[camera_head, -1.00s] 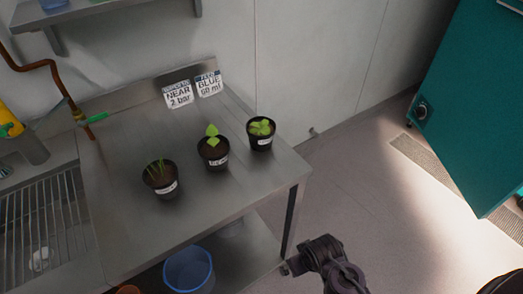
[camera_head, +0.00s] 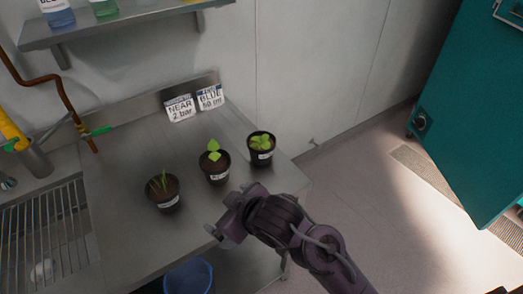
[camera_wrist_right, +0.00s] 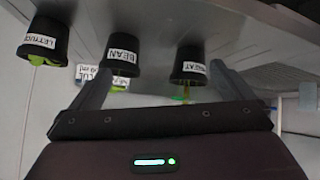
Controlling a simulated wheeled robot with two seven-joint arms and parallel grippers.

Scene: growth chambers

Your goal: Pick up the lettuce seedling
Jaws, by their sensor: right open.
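The lettuce seedling (camera_head: 262,142) is a low green rosette in a black pot (camera_head: 262,158), upright at the right end of a row of three on the steel bench. In the right wrist view, which looks upside down, its pot labelled LETTUCE (camera_wrist_right: 45,41) is at the far left, outside the fingers. My right gripper (camera_head: 227,214) is open and empty at the bench's front edge, left of and nearer than the lettuce. In the wrist view its fingers (camera_wrist_right: 158,75) frame the bean pot (camera_wrist_right: 123,57) from a distance. My left gripper is not in view.
The bean pot (camera_head: 214,166) stands left of the lettuce, and the wheat pot (camera_head: 163,193) further left. Two sign cards (camera_head: 195,104) lean at the back. A shelf (camera_head: 130,24) hangs above. A blue bucket (camera_head: 188,276) sits below. Floor to the right is clear.

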